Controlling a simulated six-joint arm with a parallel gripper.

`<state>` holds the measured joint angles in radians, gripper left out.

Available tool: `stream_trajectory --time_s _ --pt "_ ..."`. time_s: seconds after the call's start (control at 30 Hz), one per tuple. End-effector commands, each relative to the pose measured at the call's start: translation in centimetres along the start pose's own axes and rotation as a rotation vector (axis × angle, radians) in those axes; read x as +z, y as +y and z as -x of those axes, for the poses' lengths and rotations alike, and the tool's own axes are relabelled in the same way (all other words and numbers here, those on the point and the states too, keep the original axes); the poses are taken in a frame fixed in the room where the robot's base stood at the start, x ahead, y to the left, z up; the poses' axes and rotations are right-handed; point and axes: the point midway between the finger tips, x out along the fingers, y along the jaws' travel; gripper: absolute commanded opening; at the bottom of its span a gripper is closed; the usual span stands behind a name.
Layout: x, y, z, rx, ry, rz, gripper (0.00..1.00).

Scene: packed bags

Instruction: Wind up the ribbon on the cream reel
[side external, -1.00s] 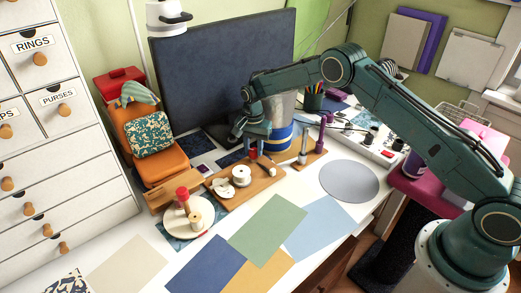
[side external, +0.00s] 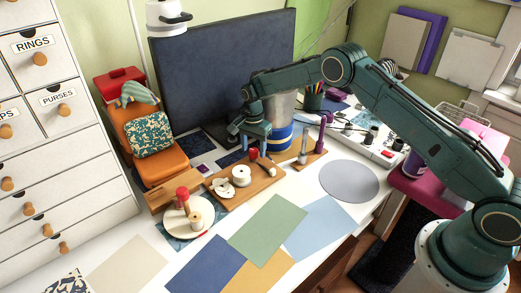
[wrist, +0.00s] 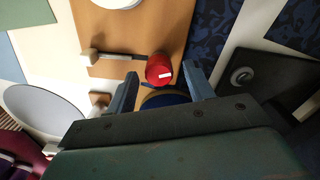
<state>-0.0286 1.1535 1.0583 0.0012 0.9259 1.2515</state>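Two pale reels stand on a wooden board (side external: 262,183), a cream one (side external: 241,176) and a flatter one (side external: 222,189). At the board's far edge is a small red knob (side external: 253,154). In the wrist view the red knob (wrist: 160,70) is at the end of a dark rod (wrist: 122,57) that runs from a small pale block (wrist: 90,57). My gripper (side external: 252,143) hangs above the far edge of the board. Its fingers (wrist: 163,78) are apart, one on each side of the red knob in the wrist view, and seem not to touch it. I cannot see any ribbon clearly.
A round wooden base (side external: 178,224) with red and cream spools stands to the left. A smaller board with upright posts (side external: 303,155) is on the right. A blue and yellow canister (side external: 281,140) stands behind, before a dark panel (side external: 220,75). Flat coloured sheets (side external: 267,230) lie in front.

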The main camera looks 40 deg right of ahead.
Motion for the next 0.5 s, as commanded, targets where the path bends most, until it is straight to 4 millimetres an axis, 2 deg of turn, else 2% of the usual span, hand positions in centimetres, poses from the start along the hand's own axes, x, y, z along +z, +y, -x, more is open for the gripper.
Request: stream_trajectory --time_s 0.3,0.5 --pt "0.1 0.1 0.0 0.003 -0.001 0.002 0.52" --pt "0.1 0.0 1.0 0.001 -0.001 0.002 0.52"
